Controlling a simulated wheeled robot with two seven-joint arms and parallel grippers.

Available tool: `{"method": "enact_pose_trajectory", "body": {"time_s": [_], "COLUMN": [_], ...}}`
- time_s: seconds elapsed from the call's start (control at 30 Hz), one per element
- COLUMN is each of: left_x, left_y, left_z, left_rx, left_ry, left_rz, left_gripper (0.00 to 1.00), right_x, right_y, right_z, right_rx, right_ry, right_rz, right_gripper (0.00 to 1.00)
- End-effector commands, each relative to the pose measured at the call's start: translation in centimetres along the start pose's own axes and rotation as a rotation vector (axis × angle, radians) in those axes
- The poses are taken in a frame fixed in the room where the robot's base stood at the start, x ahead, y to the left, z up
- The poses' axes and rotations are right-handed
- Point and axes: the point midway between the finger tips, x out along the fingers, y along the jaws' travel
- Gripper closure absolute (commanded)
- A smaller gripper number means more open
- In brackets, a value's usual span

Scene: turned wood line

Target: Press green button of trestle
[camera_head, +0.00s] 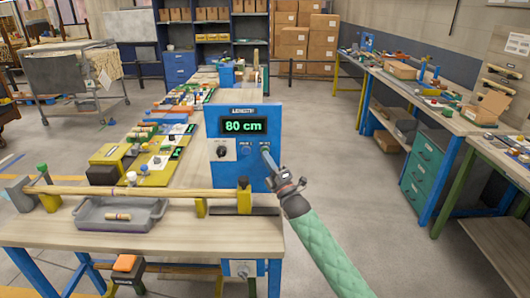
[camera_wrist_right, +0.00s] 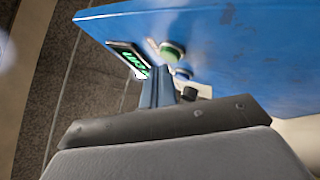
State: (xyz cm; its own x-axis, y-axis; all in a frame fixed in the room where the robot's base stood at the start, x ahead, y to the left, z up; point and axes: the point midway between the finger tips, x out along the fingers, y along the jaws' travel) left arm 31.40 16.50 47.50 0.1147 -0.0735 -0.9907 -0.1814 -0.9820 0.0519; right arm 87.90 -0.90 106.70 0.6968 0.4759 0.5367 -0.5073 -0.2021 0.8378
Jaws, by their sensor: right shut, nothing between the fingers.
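The trestle's blue panel (camera_head: 260,178) stands at the right end of the workbench, with a lit display (camera_head: 243,126) reading "80 cm". The green button (camera_head: 265,147) is at the panel's right, largely covered by my fingertips. In the right wrist view the green button (camera_wrist_right: 172,49) sticks out of the blue face just beyond the finger ends. My right gripper (camera_head: 266,154) is shut and empty, its tips pointing at the button. Whether they touch it I cannot tell. The left gripper is not in view.
A blue button (camera_head: 246,151) and a black knob (camera_head: 221,151) sit left of the green one. A long wooden rod (camera_head: 120,191) lies across supports on the bench, above a grey tray (camera_head: 90,214). Open floor lies right of the panel.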

Motion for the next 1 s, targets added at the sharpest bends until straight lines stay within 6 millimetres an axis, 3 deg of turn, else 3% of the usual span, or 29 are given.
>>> {"method": "enact_pose_trajectory", "body": {"time_s": [0.47,1.0], "left_x": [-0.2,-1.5], "left_y": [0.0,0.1], "left_z": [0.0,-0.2], "left_rx": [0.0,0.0], "left_ry": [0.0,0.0], "left_rz": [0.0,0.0], "left_gripper": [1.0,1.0], "right_x": [-0.5,-3.3], "right_y": [0.3,2.4], "right_z": [-0.4,-2.4], "right_rx": [0.001,0.002], "right_ry": [0.0,0.0], "right_rz": [-0.001,-0.001], "right_gripper": [1.0,1.0]}}
